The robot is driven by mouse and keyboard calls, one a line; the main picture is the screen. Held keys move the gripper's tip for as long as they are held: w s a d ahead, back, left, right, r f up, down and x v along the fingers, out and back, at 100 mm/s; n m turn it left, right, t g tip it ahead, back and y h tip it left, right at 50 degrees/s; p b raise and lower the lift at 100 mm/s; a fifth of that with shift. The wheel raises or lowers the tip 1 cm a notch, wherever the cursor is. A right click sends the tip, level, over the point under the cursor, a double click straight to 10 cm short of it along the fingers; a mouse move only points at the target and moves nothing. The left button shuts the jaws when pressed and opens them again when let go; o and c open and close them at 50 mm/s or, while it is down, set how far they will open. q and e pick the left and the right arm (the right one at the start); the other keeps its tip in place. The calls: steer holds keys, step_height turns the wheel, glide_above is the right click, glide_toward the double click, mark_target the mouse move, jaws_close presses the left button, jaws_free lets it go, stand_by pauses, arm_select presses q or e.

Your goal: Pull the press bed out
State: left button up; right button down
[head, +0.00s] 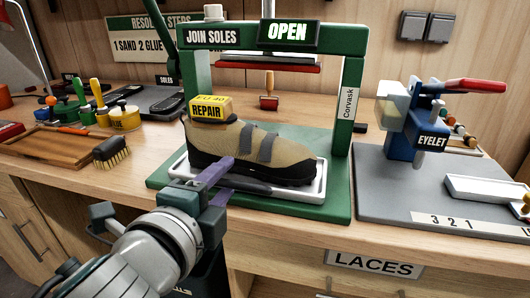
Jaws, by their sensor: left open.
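The green press (355,95) stands on the bench with signs reading "JOIN SOLES" and "OPEN". Its red-edged upper plate is raised above the shoe. The press bed (318,188) is a pale tray with a rim, lying on the green base between the posts. A tan and black climbing shoe (270,150) sits on the bed, with a yellow "REPAIR" tag (211,108) on its top. My left gripper (225,176) is open at the front edge of the bed, its purple fingers close to the shoe's sole. I cannot tell whether they touch the bed. My right gripper is not in view.
A blue eyelet machine (408,130) with a red lever stands on a grey board at the right. A brush (111,153), a wooden tray (50,150) and several glue pots are at the left. A "LACES" drawer is below the bench edge.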

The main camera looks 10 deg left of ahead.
arm_select(q)
steer(key=shift+s, duration=0.1)
steer(key=p+v, duration=0.1)
steer(key=v, duration=0.8)
steer(key=shift+s, duration=0.35)
steer(key=shift+r, duration=0.1)
steer(key=s+a+r+n+g+y+p, duration=0.3)
steer(key=s+a+r+n+g+p, duration=0.35)
steer(key=n, duration=0.45)
steer(key=s+d+r+n+g+h+p, duration=0.3)
steer(key=s+n+g+p, duration=0.3)
steer(key=s+p, duration=0.3)
step_height(320, 180, up, 36)
steer(key=p, duration=3.5)
steer(key=shift+s+a+r+m, duration=0.15)
steer(key=shift+s+a+m, duration=0.15)
steer(key=shift+s, duration=0.1)
